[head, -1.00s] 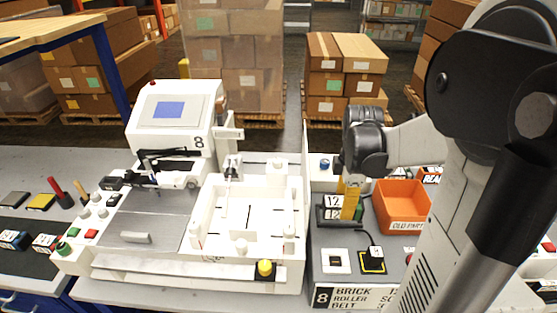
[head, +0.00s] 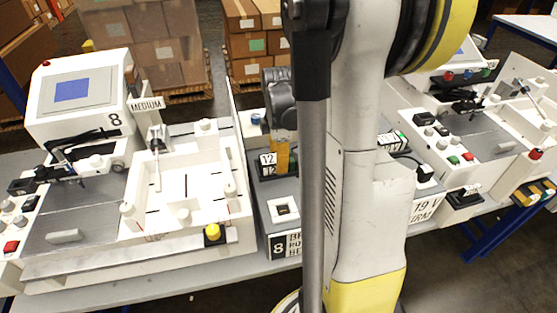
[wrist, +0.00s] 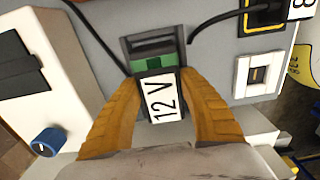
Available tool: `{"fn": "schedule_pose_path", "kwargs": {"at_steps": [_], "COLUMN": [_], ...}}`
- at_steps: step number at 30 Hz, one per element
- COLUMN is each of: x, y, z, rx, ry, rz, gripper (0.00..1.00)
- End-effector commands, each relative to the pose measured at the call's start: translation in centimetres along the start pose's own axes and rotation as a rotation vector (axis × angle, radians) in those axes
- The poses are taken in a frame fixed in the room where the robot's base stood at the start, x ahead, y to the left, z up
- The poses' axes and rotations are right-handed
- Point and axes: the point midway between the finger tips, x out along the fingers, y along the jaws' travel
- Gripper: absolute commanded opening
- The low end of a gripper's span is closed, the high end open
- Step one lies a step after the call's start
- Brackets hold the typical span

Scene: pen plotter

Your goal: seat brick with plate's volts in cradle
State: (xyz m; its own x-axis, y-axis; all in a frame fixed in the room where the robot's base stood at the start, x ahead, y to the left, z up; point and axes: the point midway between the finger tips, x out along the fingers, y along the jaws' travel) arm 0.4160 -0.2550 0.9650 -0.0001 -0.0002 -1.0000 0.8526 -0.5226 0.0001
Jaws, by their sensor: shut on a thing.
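My gripper (wrist: 162,76) is shut on a dark brick with a white "12 V" label (wrist: 163,98) in the wrist view. A green band and a dark grey frame, which looks like the cradle (wrist: 152,44), lie just beyond the label. I cannot tell whether the brick is fully down in it. In the head view my gripper's yellow fingers (head: 283,157) stand beside white "12" labels (head: 267,159) on the grey console. The console's plate (head: 292,243), beside an "8", is mostly hidden by my arm.
A black socket in a yellow frame (wrist: 265,12) has a cable running toward the cradle. A pale square socket (wrist: 257,75) and a blue knob (wrist: 47,142) are nearby. Plotter 8 (head: 80,92) stands left. A console marked "19 V" (head: 425,210) and another plotter are at right.

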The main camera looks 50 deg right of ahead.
Motion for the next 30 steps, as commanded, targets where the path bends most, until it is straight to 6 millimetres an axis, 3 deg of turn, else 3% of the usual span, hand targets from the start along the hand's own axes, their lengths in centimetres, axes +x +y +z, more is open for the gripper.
{"fn": "schedule_pose_path", "kwargs": {"at_steps": [1,2,3,14,30], "x": [0.1,0.1,0.1,-0.6,-11.1], "y": [0.0,0.0,0.0,0.0,0.0], "z": [0.0,0.0,0.0,0.0,0.0], "rx": [0.0,0.0,0.0,0.0,0.0], "ry": [0.0,0.0,0.0,0.0,0.0], "rz": [0.0,0.0,0.0,0.0,0.0], "gripper": [0.56,0.65,0.67,0.67,0.67]}}
